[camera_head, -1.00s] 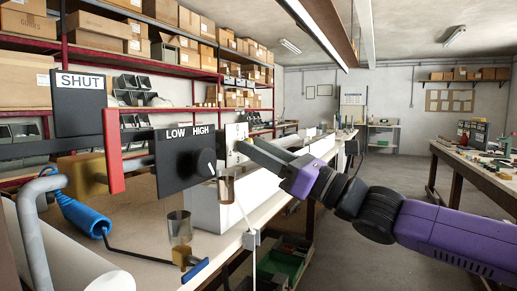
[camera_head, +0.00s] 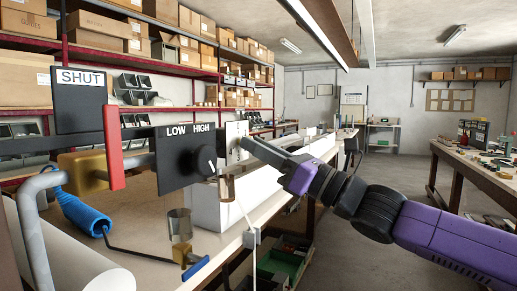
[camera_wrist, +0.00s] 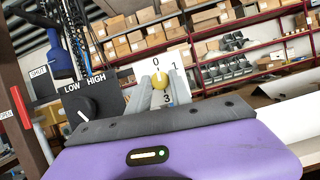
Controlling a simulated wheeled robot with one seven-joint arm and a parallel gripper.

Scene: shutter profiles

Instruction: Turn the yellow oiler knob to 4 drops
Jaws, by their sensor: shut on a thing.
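The yellow oiler knob (camera_wrist: 159,79) shows in the wrist view, in front of a white dial plate (camera_wrist: 176,61) marked with numbers. I can read 0 at the top, 1 at the right and 3 at the bottom; the 4 is not in sight. My gripper (camera_wrist: 160,88) is shut on the knob, with one finger on each side of it. Which number the knob points to is too small to tell. In the head view my gripper (camera_head: 243,142) reaches from the right to the edge of the white plate (camera_head: 236,130), and the knob is hidden there.
A black LOW/HIGH panel with a dark knob (camera_head: 205,160) is just left of my gripper. A red bar (camera_head: 113,148), a SHUT sign (camera_head: 79,77) and a grey pipe (camera_head: 30,215) stand further left. The aisle at right is free.

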